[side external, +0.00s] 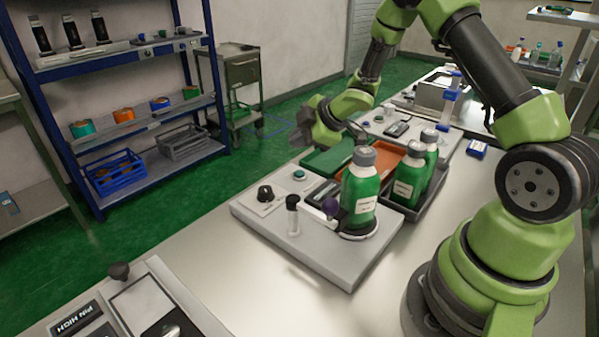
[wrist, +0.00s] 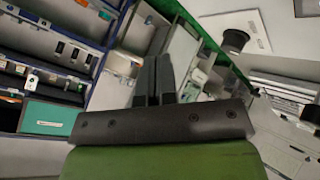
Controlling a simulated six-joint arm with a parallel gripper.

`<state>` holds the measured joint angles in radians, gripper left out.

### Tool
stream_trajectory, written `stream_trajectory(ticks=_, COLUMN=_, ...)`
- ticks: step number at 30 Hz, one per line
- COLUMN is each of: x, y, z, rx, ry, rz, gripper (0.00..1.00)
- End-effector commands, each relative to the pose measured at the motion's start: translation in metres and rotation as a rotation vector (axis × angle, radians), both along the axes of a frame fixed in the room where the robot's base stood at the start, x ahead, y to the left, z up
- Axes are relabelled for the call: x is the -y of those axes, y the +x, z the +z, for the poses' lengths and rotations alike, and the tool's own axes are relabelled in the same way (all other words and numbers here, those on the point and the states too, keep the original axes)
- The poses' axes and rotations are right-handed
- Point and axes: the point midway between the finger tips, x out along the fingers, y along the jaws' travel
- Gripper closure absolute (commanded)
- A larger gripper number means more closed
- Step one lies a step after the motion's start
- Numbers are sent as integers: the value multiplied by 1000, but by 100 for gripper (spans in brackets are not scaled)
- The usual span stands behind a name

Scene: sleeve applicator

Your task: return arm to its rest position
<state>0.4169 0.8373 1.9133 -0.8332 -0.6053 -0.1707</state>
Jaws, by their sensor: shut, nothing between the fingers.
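My gripper (side external: 306,124) is raised above the back left part of the bench, pointing left in the side view. In the wrist view my gripper's fingers (wrist: 153,80) are together with nothing between them. It is apart from the applicator (side external: 300,235), a light grey base with a black knob, a small post and a purple ball. A green bottle with a grey cap (side external: 361,190) stands upright on the applicator's round seat. My gripper holds nothing and touches nothing that I can see.
More green bottles (side external: 409,175) stand in a dark tray right of the applicator. A green tray (side external: 328,158) and an orange tray (side external: 379,159) lie behind. A blue shelf rack (side external: 140,130) stands across the green floor. The bench (side external: 240,270) is clear in front of the applicator.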

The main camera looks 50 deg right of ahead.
Motion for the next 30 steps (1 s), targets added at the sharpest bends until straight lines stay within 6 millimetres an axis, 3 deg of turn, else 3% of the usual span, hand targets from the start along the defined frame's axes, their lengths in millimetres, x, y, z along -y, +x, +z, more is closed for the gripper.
stream_trajectory(ticks=8, x=0, y=0, z=0, rx=0, ry=0, rz=-2, gripper=100)
stream_trajectory(ticks=11, x=1, y=1, z=10, rx=2, ry=-5, rz=-28, gripper=100)
stream_trajectory(ticks=14, x=2, y=0, z=37, rx=9, ry=-10, rz=-114, gripper=100)
stream_trajectory(ticks=17, x=1, y=-8, z=77, rx=14, ry=4, rz=-259, gripper=100)
stream_trajectory(ticks=21, x=-8, y=-37, z=131, rx=14, ry=82, rz=-483, gripper=100)
stream_trajectory(ticks=24, x=-20, y=-67, z=161, rx=5, ry=173, rz=-625, gripper=100)
stream_trajectory(ticks=30, x=-56, y=-139, z=196, rx=-63, ry=429, rz=-849, gripper=100)
